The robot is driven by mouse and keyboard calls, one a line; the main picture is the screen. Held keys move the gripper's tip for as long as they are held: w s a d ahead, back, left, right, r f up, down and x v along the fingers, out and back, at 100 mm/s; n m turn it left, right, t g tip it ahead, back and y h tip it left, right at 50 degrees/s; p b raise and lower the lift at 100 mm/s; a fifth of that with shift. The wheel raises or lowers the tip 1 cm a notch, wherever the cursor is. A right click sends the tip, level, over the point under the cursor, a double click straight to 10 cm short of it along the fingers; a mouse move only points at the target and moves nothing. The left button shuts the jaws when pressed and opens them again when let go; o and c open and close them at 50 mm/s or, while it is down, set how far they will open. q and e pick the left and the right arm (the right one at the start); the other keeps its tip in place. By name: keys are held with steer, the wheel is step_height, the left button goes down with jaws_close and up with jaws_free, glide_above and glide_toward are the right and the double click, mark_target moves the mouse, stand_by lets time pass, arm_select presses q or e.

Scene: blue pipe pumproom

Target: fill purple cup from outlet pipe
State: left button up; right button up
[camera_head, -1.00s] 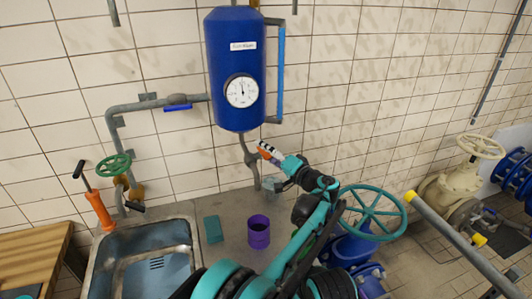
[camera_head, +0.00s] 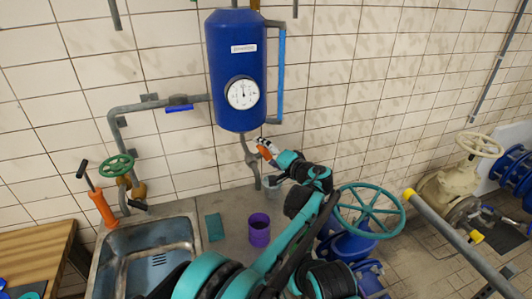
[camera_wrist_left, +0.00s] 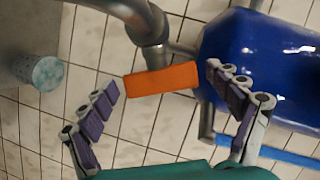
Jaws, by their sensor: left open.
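The purple cup (camera_head: 259,230) stands upright on the grey counter, right of the sink and apart from any gripper. The outlet pipe (camera_head: 249,160) runs down from under the blue tank (camera_head: 236,75). An orange handle (camera_wrist_left: 162,78) sits on this pipe. My left gripper (camera_head: 266,148) is at the handle, well above and behind the purple cup. In the left wrist view its fingers (camera_wrist_left: 170,95) are spread, with the orange handle between them; contact cannot be made out. A pale translucent cup (camera_head: 271,186) stands near the pipe's lower end, partly hidden by my arm. My right gripper is out of view.
A green sponge (camera_head: 214,227) lies between the sink (camera_head: 150,250) and the purple cup. A teal handwheel (camera_head: 369,212) stands right of my left arm. A green tap wheel (camera_head: 115,165) and an orange-handled tool (camera_head: 102,208) are at the left, by a wooden top (camera_head: 35,255).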

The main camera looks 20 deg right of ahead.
arm_select(q)
steer(key=v, duration=0.7)
steer(key=shift+s, duration=0.2)
steer(key=shift+f, duration=0.1)
